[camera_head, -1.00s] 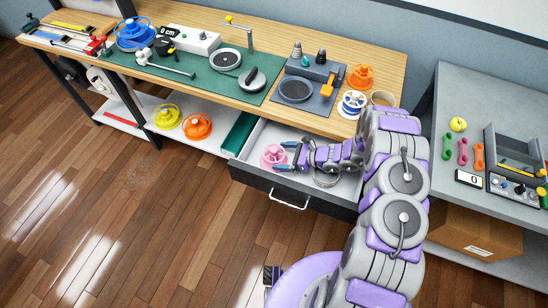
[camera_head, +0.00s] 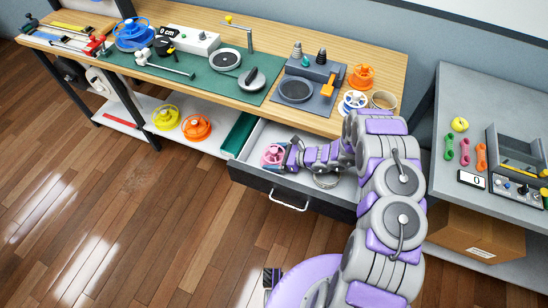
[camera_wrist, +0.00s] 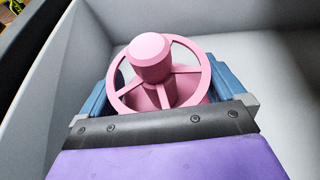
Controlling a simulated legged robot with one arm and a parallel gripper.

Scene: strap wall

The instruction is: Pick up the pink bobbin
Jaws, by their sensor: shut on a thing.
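The pink bobbin (camera_head: 271,154) is in the open drawer (camera_head: 247,176), towards its left end. In the wrist view the bobbin (camera_wrist: 158,75) shows its round hub and spoked rim, with part of its lower side hidden by my gripper. My gripper (camera_head: 276,157) reaches into the drawer from the right. In the wrist view my gripper (camera_wrist: 157,88) has its blue fingers on the left and right sides of the bobbin, shut on it. I cannot tell whether the bobbin touches the drawer floor.
A ring-shaped thing (camera_head: 326,181) lies in the drawer under my arm. The wooden benchtop (camera_head: 385,58) overhangs behind. Yellow (camera_head: 166,117) and orange (camera_head: 196,127) spools lie on the lower shelf to the left. A grey table (camera_head: 475,95) stands to the right.

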